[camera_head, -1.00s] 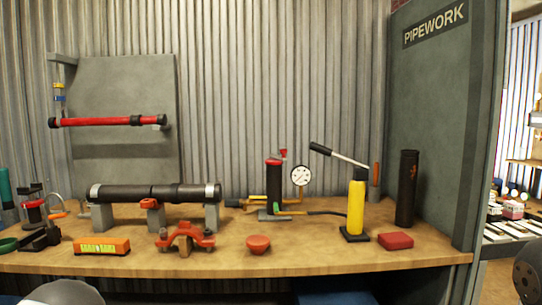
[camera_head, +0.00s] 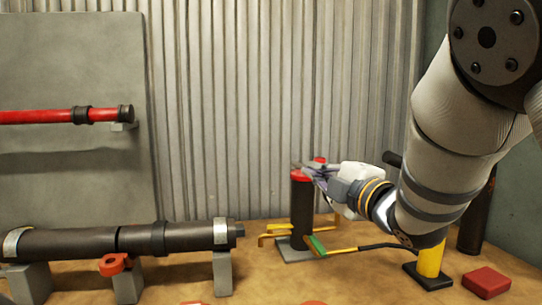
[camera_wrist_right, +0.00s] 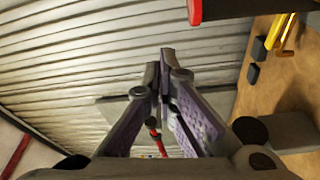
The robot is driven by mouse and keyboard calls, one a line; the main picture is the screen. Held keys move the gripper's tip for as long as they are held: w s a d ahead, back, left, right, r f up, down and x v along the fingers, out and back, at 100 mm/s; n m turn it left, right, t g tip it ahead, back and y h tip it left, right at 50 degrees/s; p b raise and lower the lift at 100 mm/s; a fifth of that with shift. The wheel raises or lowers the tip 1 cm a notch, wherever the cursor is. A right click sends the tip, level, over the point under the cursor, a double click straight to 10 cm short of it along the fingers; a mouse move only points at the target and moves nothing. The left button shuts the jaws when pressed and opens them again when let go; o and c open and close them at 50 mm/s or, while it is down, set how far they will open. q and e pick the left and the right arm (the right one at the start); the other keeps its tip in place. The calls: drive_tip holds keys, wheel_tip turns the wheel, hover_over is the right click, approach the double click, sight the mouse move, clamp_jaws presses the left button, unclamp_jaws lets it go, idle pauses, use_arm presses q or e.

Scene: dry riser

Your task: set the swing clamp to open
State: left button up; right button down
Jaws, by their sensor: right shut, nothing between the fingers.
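My right gripper (camera_head: 304,170) is shut and empty, at the top of an upright black cylinder (camera_head: 301,212) with a red cap. A small red piece (camera_head: 320,159) shows just behind the fingers; I cannot tell whether it is the swing clamp or whether the fingers touch it. In the wrist view the fingertips (camera_wrist_right: 160,75) are together, and a red-rimmed dark end, likely the cylinder's, shows (camera_wrist_right: 240,8) at the top edge, apart from them. A green handle (camera_head: 317,245) lies on the yellow pipe at the cylinder's foot. My left gripper is out of view.
A black pipe (camera_head: 75,244) rests on grey blocks at the left, with an orange clamp (camera_head: 115,264) below it. A red pipe (camera_head: 50,117) is on the wall board. A yellow cylinder (camera_head: 431,260) and a red block (camera_head: 488,281) stand at the right.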

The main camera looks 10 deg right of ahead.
drive_tip(key=w+d, duration=0.1)
drive_tip(key=w, duration=0.8)
drive_tip(key=shift+d+r, duration=0.15)
drive_tip(key=shift+d, duration=0.05)
